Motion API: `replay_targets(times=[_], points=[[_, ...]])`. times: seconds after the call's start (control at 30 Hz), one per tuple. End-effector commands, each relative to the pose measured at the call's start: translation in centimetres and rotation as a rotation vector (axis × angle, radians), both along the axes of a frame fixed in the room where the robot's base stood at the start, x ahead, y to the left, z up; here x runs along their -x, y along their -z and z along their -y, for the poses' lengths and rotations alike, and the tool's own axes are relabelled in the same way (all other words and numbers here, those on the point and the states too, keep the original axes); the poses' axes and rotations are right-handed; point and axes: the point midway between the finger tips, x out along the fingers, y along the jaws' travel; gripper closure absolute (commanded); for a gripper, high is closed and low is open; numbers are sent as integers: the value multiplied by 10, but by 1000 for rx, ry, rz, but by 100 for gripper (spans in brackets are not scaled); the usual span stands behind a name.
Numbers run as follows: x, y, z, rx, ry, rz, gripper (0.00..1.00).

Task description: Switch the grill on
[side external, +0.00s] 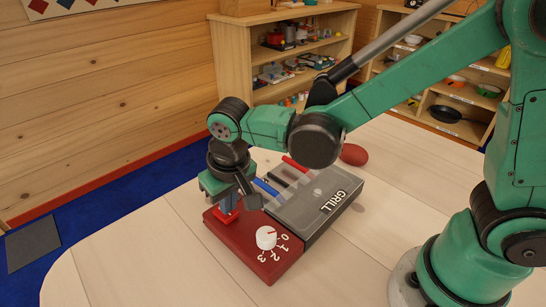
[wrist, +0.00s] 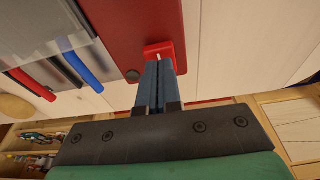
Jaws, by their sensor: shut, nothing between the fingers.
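The grill has a red base (side external: 238,249) and a grey see-through cover marked GRILL (side external: 318,208). A white knob (side external: 266,238) stands on the base beside the numbers 0 to 3; its thin mark seems to point towards the 0. My gripper (side external: 228,207) is shut and points down over the base's back-left part, behind the knob. In the wrist view my gripper's blue fingers (wrist: 158,66) are together, with their tips at a small red block (wrist: 164,47) on the base's edge. I cannot tell whether they touch it. The knob is out of the wrist view.
A red and a blue handle (side external: 268,187) stick out at the cover's far-left side. A dark red rounded object (side external: 354,154) lies on the table behind the grill. The pale table (side external: 170,250) is clear left of the grill. Shelves (side external: 290,55) stand beyond.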

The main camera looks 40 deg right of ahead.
Motion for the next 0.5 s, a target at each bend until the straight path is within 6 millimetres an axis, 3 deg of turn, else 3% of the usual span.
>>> replay_targets(times=[0.5], points=[[0,11,0,0,0,0,100]])
